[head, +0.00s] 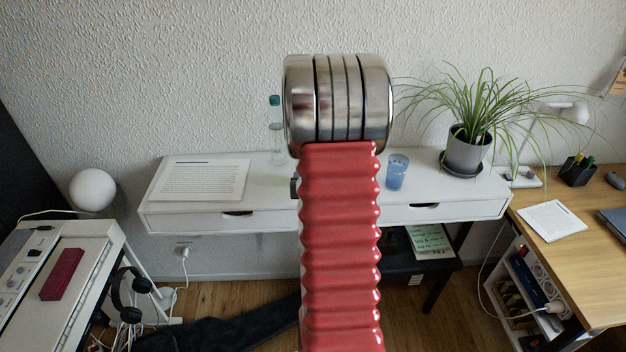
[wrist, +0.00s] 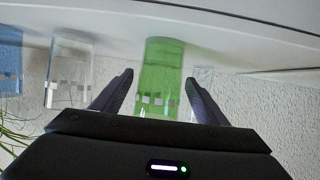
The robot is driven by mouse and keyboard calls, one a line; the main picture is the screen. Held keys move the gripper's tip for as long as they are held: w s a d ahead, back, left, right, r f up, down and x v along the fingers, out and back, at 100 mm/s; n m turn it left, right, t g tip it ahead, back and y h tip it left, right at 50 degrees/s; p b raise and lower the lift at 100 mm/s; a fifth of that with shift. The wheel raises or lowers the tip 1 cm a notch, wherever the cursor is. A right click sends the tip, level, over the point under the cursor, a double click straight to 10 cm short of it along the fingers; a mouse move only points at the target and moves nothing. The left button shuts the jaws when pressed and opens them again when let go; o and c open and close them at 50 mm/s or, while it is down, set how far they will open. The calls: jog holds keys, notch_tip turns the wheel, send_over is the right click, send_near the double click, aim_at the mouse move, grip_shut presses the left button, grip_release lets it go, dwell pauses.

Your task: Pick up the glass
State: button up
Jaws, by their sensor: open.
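A green glass (wrist: 162,75) shows in the wrist view, which looks upside down, with the white shelf at the top. My gripper (wrist: 158,82) is open, with one dark finger on each side of the green glass in the picture. I cannot tell whether the glass is between the fingers or just beyond them. A clear glass (wrist: 70,70) and a blue glass (wrist: 10,60) are to its left. In the head view the blue glass (head: 397,171) stands on the white shelf, right of my red arm. My arm hides the green and clear glasses and most of the gripper there.
The white shelf (head: 260,212) also holds papers (head: 200,180), a clear bottle (head: 277,140) with a teal cap and a potted plant (head: 466,150). In the wrist view another clear object (wrist: 203,76) is close to the right finger. The textured wall is behind.

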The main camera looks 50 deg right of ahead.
jog(key=shift+x, duration=1.2)
jog(key=shift+w+d+f, duration=0.2)
jog(key=shift+w+d, duration=0.1)
jog(key=shift+d, duration=0.1)
jog(key=shift+c, duration=0.7)
jog(key=c, duration=1.1)
jog(key=shift+r, duration=0.25)
jog(key=shift+c, duration=0.2)
notch_tip(320, 180, up, 9)
jog(key=shift+r, duration=0.25)
